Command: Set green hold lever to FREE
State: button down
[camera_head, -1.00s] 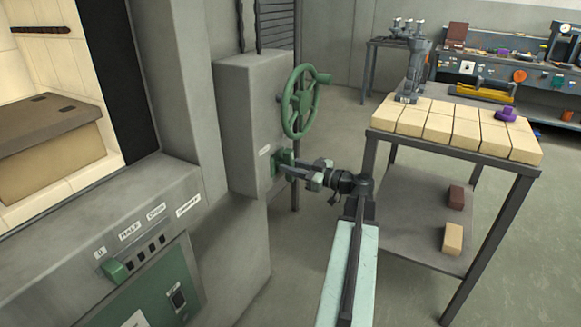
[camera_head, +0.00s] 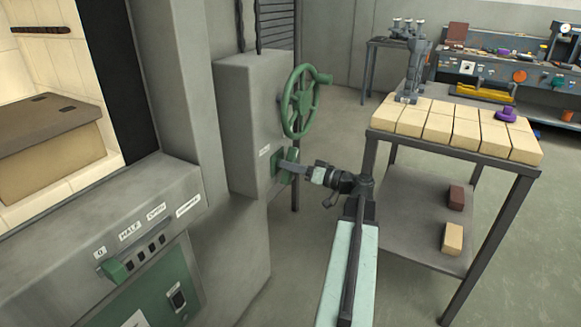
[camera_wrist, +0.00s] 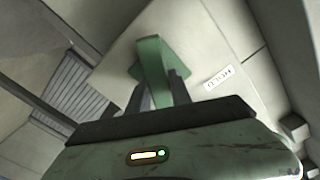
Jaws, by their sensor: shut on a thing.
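The green hold lever (camera_head: 292,156) sits on its green plate (camera_head: 275,161), low on the side of the grey box. My gripper (camera_head: 288,166) reaches it from the right and is shut on the lever. In the wrist view, the green lever (camera_wrist: 151,68) stands between the two dark fingers of my gripper (camera_wrist: 158,90). A white label reading HOLD (camera_wrist: 219,77) is beside it. The lever's lower part is hidden by the fingers and gripper body. I see no FREE label.
A green handwheel (camera_head: 300,102) is just above the lever. A table (camera_head: 455,149) with pale blocks stands to the right. A grey console (camera_head: 100,240) with a green slider (camera_head: 113,270) is at lower left. Open floor lies between the box and table.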

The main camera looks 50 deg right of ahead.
dwell(0.5)
jog(key=c, duration=1.2)
grip_release()
jog(key=shift+o, duration=0.2)
jog(key=shift+s, duration=0.15)
jog(key=v, duration=0.7)
jog(key=shift+s, duration=0.3)
jog(key=shift+f, duration=0.1)
